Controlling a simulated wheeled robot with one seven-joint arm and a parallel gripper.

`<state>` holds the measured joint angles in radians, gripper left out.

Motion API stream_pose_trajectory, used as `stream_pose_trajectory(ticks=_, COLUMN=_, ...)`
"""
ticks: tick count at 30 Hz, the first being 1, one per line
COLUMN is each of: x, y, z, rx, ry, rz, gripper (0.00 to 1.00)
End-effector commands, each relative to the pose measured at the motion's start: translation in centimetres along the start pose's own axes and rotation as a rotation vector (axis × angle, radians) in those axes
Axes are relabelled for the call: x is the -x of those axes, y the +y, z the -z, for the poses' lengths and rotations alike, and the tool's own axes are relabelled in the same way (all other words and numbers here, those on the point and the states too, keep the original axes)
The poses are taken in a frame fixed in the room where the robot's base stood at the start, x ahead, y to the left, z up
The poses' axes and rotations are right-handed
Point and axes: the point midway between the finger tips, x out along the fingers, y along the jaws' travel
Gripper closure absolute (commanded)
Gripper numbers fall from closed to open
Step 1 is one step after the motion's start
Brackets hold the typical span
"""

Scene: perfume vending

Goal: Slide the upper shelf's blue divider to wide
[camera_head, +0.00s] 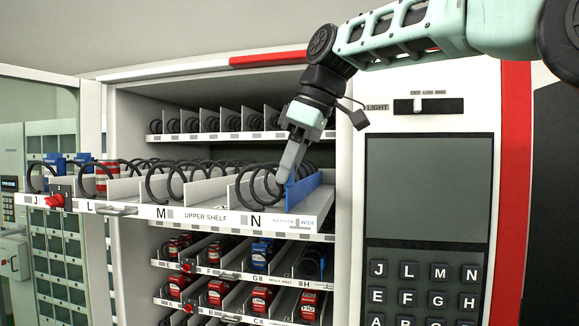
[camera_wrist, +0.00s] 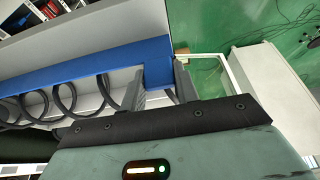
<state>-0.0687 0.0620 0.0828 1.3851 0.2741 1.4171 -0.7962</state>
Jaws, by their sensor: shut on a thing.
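The blue divider (camera_head: 304,190) stands upright at the right end of the pulled-out upper shelf (camera_head: 200,214), just right of the coil in lane N. My gripper (camera_head: 285,172) reaches down from above and is shut on the divider's front end. In the wrist view, the blue divider (camera_wrist: 90,68) runs left from between my two fingers (camera_wrist: 163,86). The narrow/wide label (camera_head: 296,222) is on the shelf's front strip below the divider, with "WIDE" in blue at its right. The exact setting of the divider against the label cannot be told.
Black coils (camera_head: 168,185) and white dividers fill the lanes to the left. A red knob (camera_head: 56,201) sits at the shelf's left front. The cabinet's right wall and keypad panel (camera_head: 428,220) stand close to the right. Lower shelves hold red and blue items.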

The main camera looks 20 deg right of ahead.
Motion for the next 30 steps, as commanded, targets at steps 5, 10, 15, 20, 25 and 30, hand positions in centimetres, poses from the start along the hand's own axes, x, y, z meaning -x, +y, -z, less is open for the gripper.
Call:
stream_pose_trajectory(ticks=5, x=0.6, y=0.1, z=-1.9, rx=-0.004, ry=0.0, rz=-0.004, gripper=1.0)
stream_pose_trajectory(ticks=10, x=1.6, y=0.1, z=-4.1, rx=-0.004, ry=0.0, rz=-0.002, gripper=1.0)
stream_pose_trajectory(ticks=15, x=1.8, y=0.1, z=-4.2, rx=-0.002, ry=-0.003, rz=-0.001, gripper=1.0)
stream_pose_trajectory(ticks=20, x=1.8, y=0.1, z=-4.2, rx=-0.003, ry=-0.005, rz=0.0, gripper=0.5)
stream_pose_trajectory(ticks=25, x=1.7, y=0.0, z=-4.1, rx=-0.001, ry=-0.003, rz=0.0, gripper=0.47)
stream_pose_trajectory(ticks=30, x=1.9, y=0.0, z=-4.1, rx=-0.001, ry=-0.001, rz=0.0, gripper=0.47)
